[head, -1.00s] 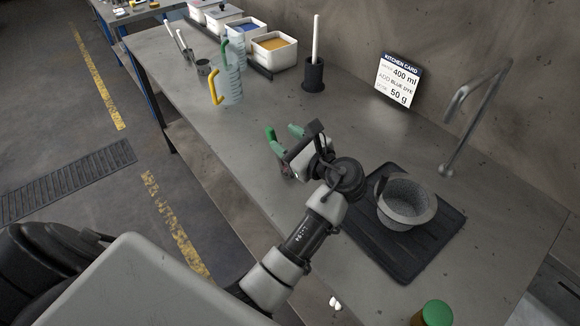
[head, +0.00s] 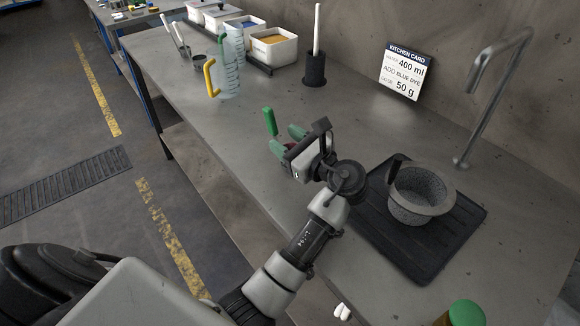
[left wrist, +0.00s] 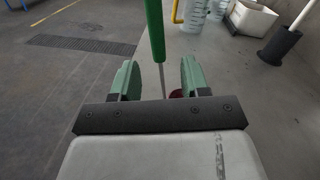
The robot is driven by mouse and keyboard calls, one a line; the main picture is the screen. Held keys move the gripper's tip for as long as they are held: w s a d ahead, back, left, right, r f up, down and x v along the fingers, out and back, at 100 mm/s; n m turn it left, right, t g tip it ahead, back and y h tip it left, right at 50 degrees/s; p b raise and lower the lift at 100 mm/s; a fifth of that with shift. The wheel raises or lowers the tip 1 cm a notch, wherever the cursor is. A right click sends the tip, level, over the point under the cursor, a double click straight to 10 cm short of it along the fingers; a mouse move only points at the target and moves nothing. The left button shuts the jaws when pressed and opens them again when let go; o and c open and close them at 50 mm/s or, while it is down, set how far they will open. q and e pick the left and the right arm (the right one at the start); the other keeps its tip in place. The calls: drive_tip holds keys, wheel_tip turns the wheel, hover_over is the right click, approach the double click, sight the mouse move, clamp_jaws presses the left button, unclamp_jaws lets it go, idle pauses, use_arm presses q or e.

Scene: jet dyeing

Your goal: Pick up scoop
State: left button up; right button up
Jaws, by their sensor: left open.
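A green handle (head: 270,121) stands up from the bench, a little beyond my left gripper (head: 287,140). I take it for the scoop, though its lower end is hidden behind the gripper in the head view. In the left wrist view the green handle (left wrist: 154,30) runs down into a thin metal shaft, which lines up with the gap between the open green fingers (left wrist: 160,80). A small dark red part shows beside the shaft, close to the right finger. The fingers stand apart on either side and are not closed on the shaft. My right gripper is not in view.
A black mat (head: 440,250) holds a grey speckled pot (head: 420,197). A tap (head: 485,85) and a kitchen card (head: 403,70) stand behind. A yellow-handled jug (head: 231,65), a black holder (head: 314,70) and a bin of orange powder (head: 274,46) stand farther back. A green-lidded jar (head: 466,313) is in front.

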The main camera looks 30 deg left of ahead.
sight(277, 135)
use_arm(q)
drive_tip(key=b+x, duration=0.2)
drive_tip(key=x, duration=0.3)
drive_tip(key=shift+a+f, duration=0.1)
drive_tip(key=shift+w+a+b, duration=0.15)
drive_tip(key=shift+a+b, duration=0.2)
drive_tip(key=shift+a, duration=0.15)
clamp_jaws()
